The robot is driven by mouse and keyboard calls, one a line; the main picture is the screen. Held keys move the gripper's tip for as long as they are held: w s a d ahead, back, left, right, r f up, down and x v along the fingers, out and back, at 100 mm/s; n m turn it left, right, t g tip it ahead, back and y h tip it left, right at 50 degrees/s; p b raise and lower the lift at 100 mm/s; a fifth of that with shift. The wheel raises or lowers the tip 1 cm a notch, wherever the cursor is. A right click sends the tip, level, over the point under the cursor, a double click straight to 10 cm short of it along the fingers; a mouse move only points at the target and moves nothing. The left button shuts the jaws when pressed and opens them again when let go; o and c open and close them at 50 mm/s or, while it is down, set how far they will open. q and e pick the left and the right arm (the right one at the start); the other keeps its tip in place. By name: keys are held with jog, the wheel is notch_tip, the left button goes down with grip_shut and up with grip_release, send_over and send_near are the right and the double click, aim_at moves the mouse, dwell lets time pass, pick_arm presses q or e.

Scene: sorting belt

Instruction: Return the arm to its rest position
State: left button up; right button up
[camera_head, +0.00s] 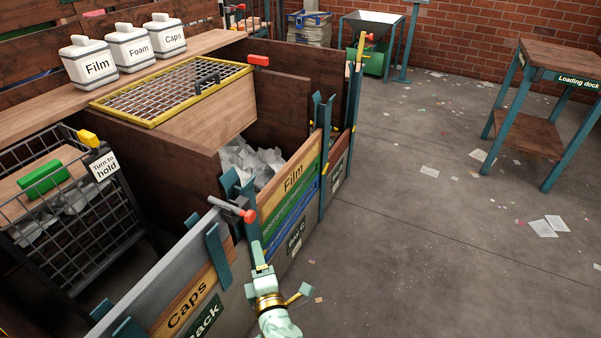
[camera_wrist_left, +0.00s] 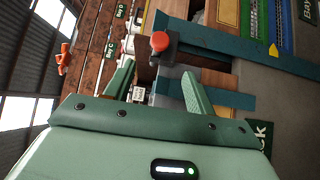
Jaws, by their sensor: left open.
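My left gripper (camera_head: 260,256) is mint green and shows low in the middle of the head view, in front of the bay boards. In the left wrist view its two green fingers (camera_wrist_left: 158,90) stand apart with nothing held between them. A red-tipped latch handle (camera_head: 248,215) is just beyond the gripper in the head view. The red knob (camera_wrist_left: 160,42) also shows past the fingertips in the left wrist view. I cannot tell how large the gap to it is. My right gripper is in neither view.
The Film board (camera_head: 293,183) and the Caps board (camera_head: 180,314) front the bays beside my gripper. A wire cage cart (camera_head: 115,215) stands at left. White Film, Foam and Caps jars (camera_head: 130,47) sit on a shelf. The loading dock table (camera_head: 530,135) is at right; open floor lies before it.

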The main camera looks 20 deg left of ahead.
pick_arm(q)
jog(key=s+d+f+n+g+h, duration=0.2)
jog(key=s+f+n+g+h, duration=0.15)
jog(key=f+n, duration=0.65)
jog(key=s+d+f+n+g+h, duration=0.15)
jog(key=s+f+n+h, duration=0.25)
jog(key=f+n, duration=0.55)
jog(key=s+d+f+n+g+h, duration=0.1)
jog(key=s+f+n+g+h, duration=0.25)
jog(key=s+f+n, duration=0.75)
jog(key=s+a+f+n+g, duration=0.1)
jog(key=s+n, duration=0.5)
jog(key=s, duration=0.6)
jog(key=s+a+f+n+g, duration=0.1)
jog(key=s+f+n+g, duration=0.2)
jog(key=s, duration=1)
jog(key=n, duration=0.2)
jog(key=shift+s+a+f+n+g+h, duration=0.15)
jog(key=shift+a+f+n+g+h, duration=0.15)
jog(key=shift+n+g+h, duration=0.1)
